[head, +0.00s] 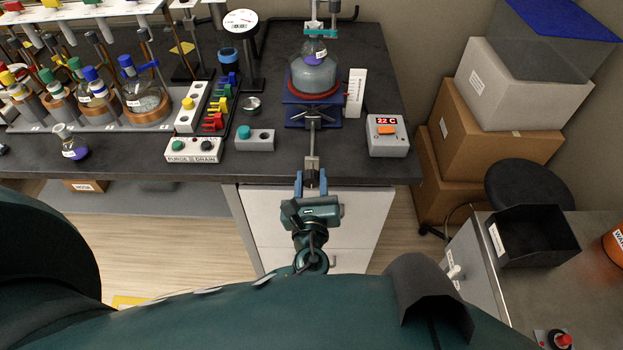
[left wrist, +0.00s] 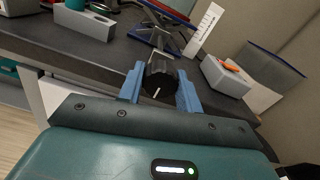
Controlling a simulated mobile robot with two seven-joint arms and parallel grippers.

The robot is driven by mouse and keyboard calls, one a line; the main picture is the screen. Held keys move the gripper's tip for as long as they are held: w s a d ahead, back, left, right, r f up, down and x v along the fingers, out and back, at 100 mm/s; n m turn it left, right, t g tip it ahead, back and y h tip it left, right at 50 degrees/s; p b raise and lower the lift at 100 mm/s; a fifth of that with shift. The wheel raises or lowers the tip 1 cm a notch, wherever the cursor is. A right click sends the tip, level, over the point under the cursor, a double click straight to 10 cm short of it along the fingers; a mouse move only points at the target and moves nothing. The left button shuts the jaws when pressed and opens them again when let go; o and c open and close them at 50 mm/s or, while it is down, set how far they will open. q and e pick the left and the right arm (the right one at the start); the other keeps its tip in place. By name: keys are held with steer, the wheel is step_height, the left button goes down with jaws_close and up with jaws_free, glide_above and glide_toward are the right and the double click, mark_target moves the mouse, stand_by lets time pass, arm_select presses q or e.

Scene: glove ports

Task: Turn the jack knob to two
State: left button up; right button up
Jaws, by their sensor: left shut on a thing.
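The blue lab jack (head: 300,115) stands near the front edge of the dark bench, with a round flask in a red-rimmed holder on top. A metal shaft runs from the jack toward me to the dark jack knob (head: 312,178), which overhangs the bench edge. My left gripper (head: 311,184) is shut on the knob, a blue finger on each side. In the left wrist view the black knob (left wrist: 161,77), with a white line on its face, sits between the fingers. A white scale plate (head: 357,90) stands right of the jack; its marks are too small to read. My right gripper is out of view.
A box reading 22 C (head: 388,136) stands right of the jack. A grey block with a teal knob (head: 255,138) and a purge/drain box (head: 193,151) stand left. Glassware fills the bench's left. A side table with a black bin (head: 530,235) is at right.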

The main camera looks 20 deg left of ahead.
arm_select(q)
steer(key=shift+w+r, duration=0.1)
steer(key=o, duration=1)
